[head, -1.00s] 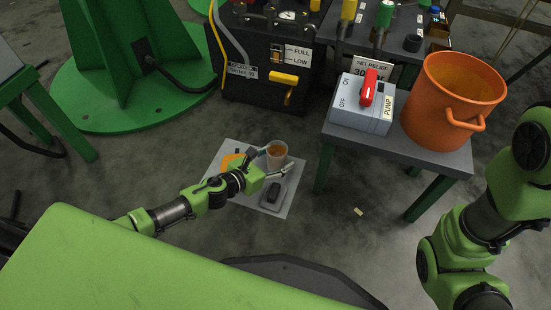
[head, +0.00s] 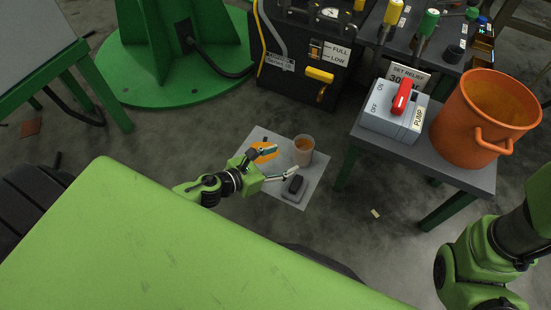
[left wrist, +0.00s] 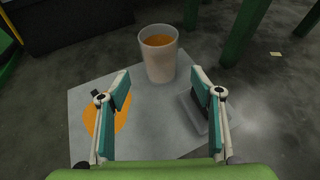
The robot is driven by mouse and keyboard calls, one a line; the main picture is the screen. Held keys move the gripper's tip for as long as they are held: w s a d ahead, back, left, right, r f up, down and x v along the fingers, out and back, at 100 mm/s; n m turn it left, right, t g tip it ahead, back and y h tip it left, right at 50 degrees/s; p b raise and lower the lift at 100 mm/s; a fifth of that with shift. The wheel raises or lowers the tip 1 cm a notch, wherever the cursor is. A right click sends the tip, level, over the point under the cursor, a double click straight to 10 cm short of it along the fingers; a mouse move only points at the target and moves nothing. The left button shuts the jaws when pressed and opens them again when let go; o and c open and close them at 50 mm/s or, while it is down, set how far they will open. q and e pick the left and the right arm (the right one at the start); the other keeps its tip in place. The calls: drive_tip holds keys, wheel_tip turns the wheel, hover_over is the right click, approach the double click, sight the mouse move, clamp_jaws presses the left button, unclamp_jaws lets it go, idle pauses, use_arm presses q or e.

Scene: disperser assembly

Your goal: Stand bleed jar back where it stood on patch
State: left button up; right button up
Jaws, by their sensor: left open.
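The bleed jar (head: 304,150) is a translucent cup with orange-brown fluid in it. It stands upright on the far part of the light grey patch (head: 312,190) on the floor. It also shows in the left wrist view (left wrist: 158,58), beyond the fingertips. My left gripper (head: 279,163) is open and empty, low over the patch, with its fingers pointing toward the jar and apart from it. In the left wrist view the two fingers (left wrist: 160,85) are spread wide, with the jar ahead of the gap. The right gripper is out of view; only part of my right arm shows.
An orange disc-like mark (head: 264,151) and a dark object on a grey base (head: 295,187) are on the patch. A small table (head: 440,170) at right carries the pump switch box (head: 396,115) and an orange bucket (head: 484,115). A black power unit (head: 305,60) stands behind.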

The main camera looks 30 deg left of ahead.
use_arm(q)
drive_tip(key=shift+v, duration=1.05)
